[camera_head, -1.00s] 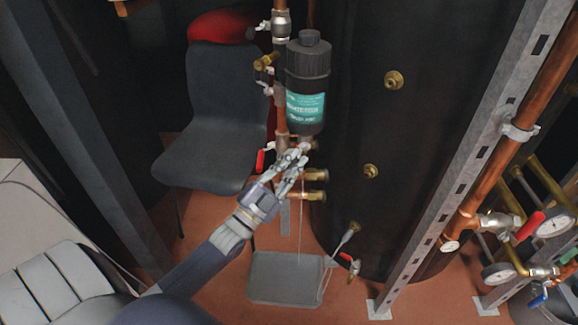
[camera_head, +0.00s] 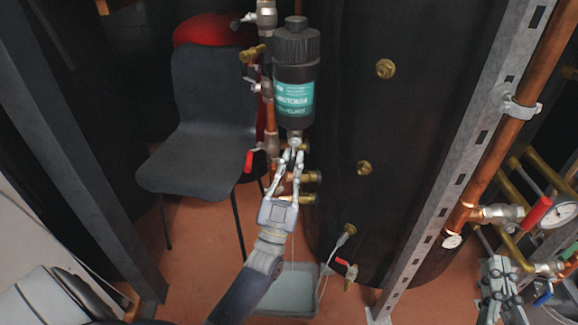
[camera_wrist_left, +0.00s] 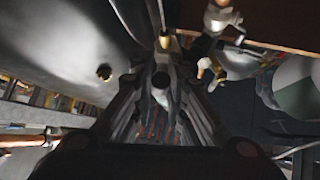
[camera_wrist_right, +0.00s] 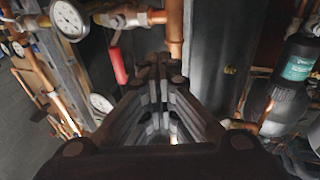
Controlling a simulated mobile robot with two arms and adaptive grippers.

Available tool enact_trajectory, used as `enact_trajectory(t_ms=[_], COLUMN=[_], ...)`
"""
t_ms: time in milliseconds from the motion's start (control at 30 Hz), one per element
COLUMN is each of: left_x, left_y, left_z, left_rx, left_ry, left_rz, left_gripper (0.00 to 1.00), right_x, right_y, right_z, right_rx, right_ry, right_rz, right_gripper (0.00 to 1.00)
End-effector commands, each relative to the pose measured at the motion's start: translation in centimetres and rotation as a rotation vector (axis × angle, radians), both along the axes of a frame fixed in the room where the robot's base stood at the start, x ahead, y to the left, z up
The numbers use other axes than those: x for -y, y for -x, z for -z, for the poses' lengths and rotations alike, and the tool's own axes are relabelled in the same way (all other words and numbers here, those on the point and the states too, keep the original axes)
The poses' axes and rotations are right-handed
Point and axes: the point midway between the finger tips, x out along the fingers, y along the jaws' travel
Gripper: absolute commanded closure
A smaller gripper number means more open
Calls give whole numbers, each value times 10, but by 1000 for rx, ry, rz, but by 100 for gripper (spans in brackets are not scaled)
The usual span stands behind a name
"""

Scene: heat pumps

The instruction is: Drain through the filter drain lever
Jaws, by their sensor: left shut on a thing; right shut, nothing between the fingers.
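The filter (camera_head: 296,60) is a black cylinder with a teal label, upright beside the copper pipe in the head view. The small drain lever (camera_head: 296,143) at its bottom is mostly hidden by my fingers. My left gripper (camera_head: 293,150) is shut on the drain lever, just under the filter. A grey tray (camera_head: 262,303) stands on the floor below. A thin pale line runs down towards it; I cannot tell whether it is water. My right gripper (camera_head: 495,262) is shut and empty at the lower right. It also shows in the right wrist view (camera_wrist_right: 160,62).
A dark chair (camera_head: 200,120) stands left of the filter and a large black tank (camera_head: 400,130) right of it. A slotted metal post (camera_head: 455,180), copper pipe (camera_head: 505,130) and gauge (camera_head: 560,210) are near my right gripper. A red-handled valve (camera_head: 343,262) is low on the tank.

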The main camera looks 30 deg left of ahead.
Motion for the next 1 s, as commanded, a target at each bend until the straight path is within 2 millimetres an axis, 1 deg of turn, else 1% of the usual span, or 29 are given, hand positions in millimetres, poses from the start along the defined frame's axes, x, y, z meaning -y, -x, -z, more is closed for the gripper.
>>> enact_trajectory(t_ms=[33, 133, 300, 667, 700, 733, 1000], left_x=[1, 2, 3, 3, 3, 3, 2], left_y=[-1, -1, -2, -2, -2, -2, -1], left_z=[3, 3, 3, 3, 3, 3, 1], left_rx=[2, 12, 20, 21, 21, 21, 24], left_ry=[14, 30, 43, 46, 45, 46, 45], left_rz=[1, 1, 1, 1, 2, 1, 0], left_gripper=[100, 100, 100, 100, 82, 78, 78], right_x=[-1, -1, -2, -2, -2, -2, -2], right_y=[0, 1, 3, 3, 3, 3, 3], right_z=[-4, -12, -20, -21, -21, -21, -21], right_rx=[25, 67, 101, 105, 105, 105, 104], right_ry=[-7, -18, -27, -28, -28, -28, -28], right_rz=[-2, -4, -5, -5, -5, -5, -5], right_gripper=[100, 100, 100, 100, 100, 100, 100])
